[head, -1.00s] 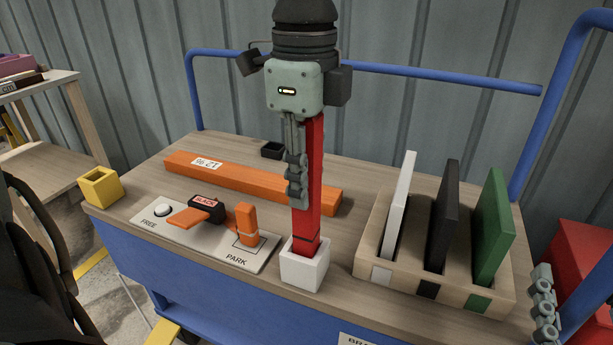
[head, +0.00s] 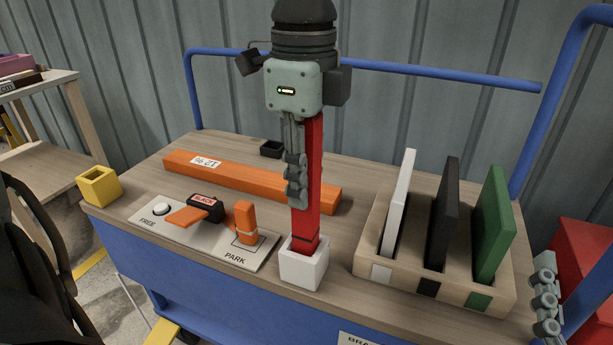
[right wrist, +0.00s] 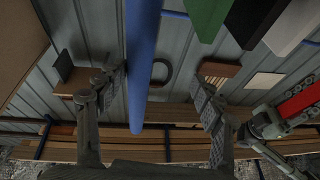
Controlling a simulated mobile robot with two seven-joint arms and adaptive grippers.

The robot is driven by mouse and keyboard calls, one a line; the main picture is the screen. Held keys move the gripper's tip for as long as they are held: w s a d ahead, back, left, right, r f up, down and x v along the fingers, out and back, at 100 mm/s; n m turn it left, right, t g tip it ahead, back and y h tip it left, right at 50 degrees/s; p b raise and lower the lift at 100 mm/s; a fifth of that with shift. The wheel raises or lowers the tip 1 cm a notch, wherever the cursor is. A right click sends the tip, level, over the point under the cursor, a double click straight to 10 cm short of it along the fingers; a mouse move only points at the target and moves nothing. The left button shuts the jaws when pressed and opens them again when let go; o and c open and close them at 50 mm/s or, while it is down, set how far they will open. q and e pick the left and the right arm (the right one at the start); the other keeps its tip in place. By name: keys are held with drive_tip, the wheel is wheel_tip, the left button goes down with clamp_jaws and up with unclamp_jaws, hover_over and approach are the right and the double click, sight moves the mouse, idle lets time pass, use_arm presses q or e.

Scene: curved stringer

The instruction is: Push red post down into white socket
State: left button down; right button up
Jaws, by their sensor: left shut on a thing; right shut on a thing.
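The red post (head: 314,185) stands nearly upright in the head view, with its lower end inside the white socket (head: 303,270). A dark band on the post shows just at the socket's rim. How deep the end sits is hidden. My left gripper (head: 297,180) points down from above and is shut on the post, its finger along the post's left side. In the head view my right gripper (head: 545,300) is at the lower right edge, by the cart's blue rail. The right wrist view shows the blue rail (right wrist: 143,60) between its fingers; the contact is unclear.
A rack (head: 455,290) with white, black and green plates stands right of the socket. A panel (head: 240,255) with orange levers lies to its left. An orange bar (head: 250,180) lies behind. A yellow box (head: 100,186) sits at the left corner.

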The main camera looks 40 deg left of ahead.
drive_tip(key=shift+o, duration=0.2)
drive_tip(key=shift+s+a+r, duration=0.2)
drive_tip(key=shift+s+r, duration=0.05)
drive_tip(key=shift+r, duration=0.4)
use_arm(q)
drive_tip(key=shift+f+b, duration=0.25)
drive_tip(key=shift+b, duration=0.05)
use_arm(e)
drive_tip(key=shift+s+d+r+t+y, duration=0.15)
drive_tip(key=shift+r+t+y, duration=0.25)
drive_tip(key=shift+r+t, duration=0.1)
drive_tip(key=shift+c, duration=0.2)
use_arm(q)
drive_tip(key=shift+f, duration=0.1)
use_arm(e)
drive_tip(key=shift+r, duration=0.15)
use_arm(q)
drive_tip(key=shift+f+b, duration=0.15)
drive_tip(key=shift+b, duration=0.2)
use_arm(e)
drive_tip(key=shift+s+d+r+t, duration=0.25)
drive_tip(key=shift+s+r+t, duration=0.15)
drive_tip(key=shift+t, duration=0.2)
